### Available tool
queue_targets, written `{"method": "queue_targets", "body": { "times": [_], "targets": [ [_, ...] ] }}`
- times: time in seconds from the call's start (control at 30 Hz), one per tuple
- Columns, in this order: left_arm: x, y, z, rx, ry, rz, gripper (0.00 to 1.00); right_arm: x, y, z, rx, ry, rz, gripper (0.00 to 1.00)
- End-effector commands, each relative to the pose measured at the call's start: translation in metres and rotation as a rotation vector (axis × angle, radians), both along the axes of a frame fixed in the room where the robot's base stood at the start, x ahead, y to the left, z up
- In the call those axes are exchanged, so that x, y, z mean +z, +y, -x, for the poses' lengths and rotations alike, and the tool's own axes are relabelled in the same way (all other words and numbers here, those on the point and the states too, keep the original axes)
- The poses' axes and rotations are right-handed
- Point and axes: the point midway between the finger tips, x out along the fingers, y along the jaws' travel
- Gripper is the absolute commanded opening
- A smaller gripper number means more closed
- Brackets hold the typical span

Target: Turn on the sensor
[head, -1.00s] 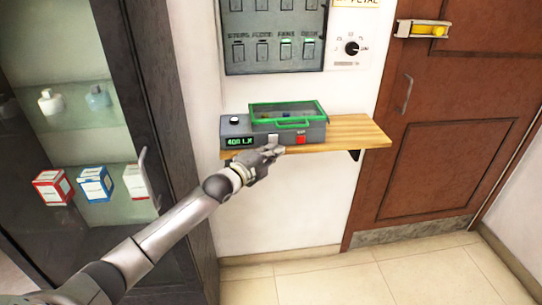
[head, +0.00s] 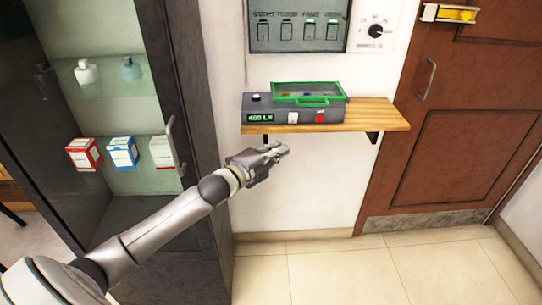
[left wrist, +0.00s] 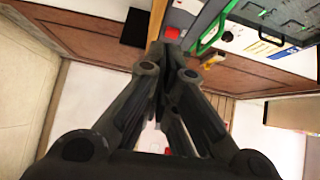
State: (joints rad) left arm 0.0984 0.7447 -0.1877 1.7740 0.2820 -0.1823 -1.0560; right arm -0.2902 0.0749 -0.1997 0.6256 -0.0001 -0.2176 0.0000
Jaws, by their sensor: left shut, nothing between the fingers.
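The sensor is a grey box (head: 275,117) on a wooden wall shelf. Its green display (head: 260,117) reads about 400 LX. Its front has a white switch (head: 293,118) and a red one (head: 320,118), and a round knob (head: 255,97) sits on top. A green-framed clear lid (head: 307,94) covers part of the top, with small items under it. My left gripper (head: 277,150) is shut and empty, below and in front of the shelf, apart from the box. In the left wrist view its fingers (left wrist: 172,55) point toward the grey box (left wrist: 182,18). My right gripper is not in view.
The wooden shelf (head: 385,114) has free room at its right end. A dark panel (head: 297,45) with labelled switches and a dial (head: 376,31) are above. A glass cabinet (head: 185,110) stands left, with boxes and bottles. A brown door (head: 455,130) is right.

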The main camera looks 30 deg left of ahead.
Motion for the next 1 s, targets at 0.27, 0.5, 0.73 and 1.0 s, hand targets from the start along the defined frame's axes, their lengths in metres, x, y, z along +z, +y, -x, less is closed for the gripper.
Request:
{"method": "queue_targets", "body": {
  "times": [0.27,0.5,0.73,1.0],
  "targets": [
    [-0.002,0.005,0.022,0.001,0.000,-0.001,0.00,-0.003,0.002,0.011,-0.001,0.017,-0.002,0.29],
    [-0.002,0.005,0.025,0.000,-0.001,-0.001,0.00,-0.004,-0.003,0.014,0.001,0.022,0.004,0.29],
    [-0.002,0.005,0.025,0.000,0.000,-0.001,0.00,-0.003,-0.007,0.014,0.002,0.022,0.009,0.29],
    [-0.014,0.010,0.024,0.015,0.024,0.019,0.00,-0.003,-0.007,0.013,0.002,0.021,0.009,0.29]
  ]
}}
